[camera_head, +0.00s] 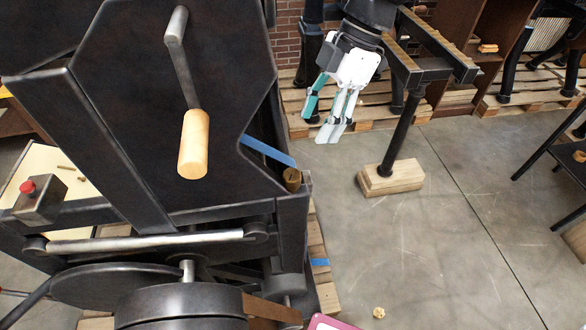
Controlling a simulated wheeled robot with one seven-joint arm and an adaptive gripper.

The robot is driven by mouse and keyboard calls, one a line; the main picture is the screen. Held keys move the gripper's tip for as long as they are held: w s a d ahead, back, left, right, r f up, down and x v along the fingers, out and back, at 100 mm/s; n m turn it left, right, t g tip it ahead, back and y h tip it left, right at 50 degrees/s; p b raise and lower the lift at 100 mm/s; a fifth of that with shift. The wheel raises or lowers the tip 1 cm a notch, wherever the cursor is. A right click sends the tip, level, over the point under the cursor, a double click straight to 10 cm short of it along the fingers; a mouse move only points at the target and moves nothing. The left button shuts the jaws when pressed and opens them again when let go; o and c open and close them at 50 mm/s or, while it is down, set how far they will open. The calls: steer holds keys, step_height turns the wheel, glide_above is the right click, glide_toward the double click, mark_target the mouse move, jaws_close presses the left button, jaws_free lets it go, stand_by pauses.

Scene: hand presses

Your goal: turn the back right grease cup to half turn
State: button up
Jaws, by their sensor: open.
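A large black hand press (110,110) fills the left half of the head view. A small round brass-coloured cup (292,179), which looks like a grease cup, sits at the right edge of the press frame. Its turn position is too small to read. I see no other grease cup clearly. My gripper (324,127) is open and empty, pointing down. In the picture it is above and a little right of the brass cup, apart from it.
A crank with a wooden handle (193,145) hangs on the press side. A blue strip (267,151) slopes towards the cup. A black stand leg on a wooden block (391,178) is right of my gripper. Open concrete floor (440,250) lies at lower right.

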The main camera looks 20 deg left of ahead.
mark_target(293, 174)
steer(key=p+x, duration=0.1)
steer(key=x, duration=1.2)
steer(key=shift+a+f, duration=0.15)
steer(key=shift+f, duration=0.1)
steer(key=c, duration=1.2)
steer(key=shift+o, duration=0.2)
steer(key=m+p, duration=0.1)
steer(key=m+t+p, duration=0.1)
steer(key=m, duration=0.1)
steer(key=shift+s+r+y, duration=0.15)
steer(key=shift+s+y, duration=0.05)
steer(key=shift+y, duration=0.2)
steer(key=shift+w+m+y, duration=0.1)
steer(key=shift+m+y, duration=0.2)
steer(key=shift+m, duration=0.6)
steer(key=o, duration=1.2)
steer(key=shift+c, duration=0.2)
steer(key=shift+t, duration=0.3)
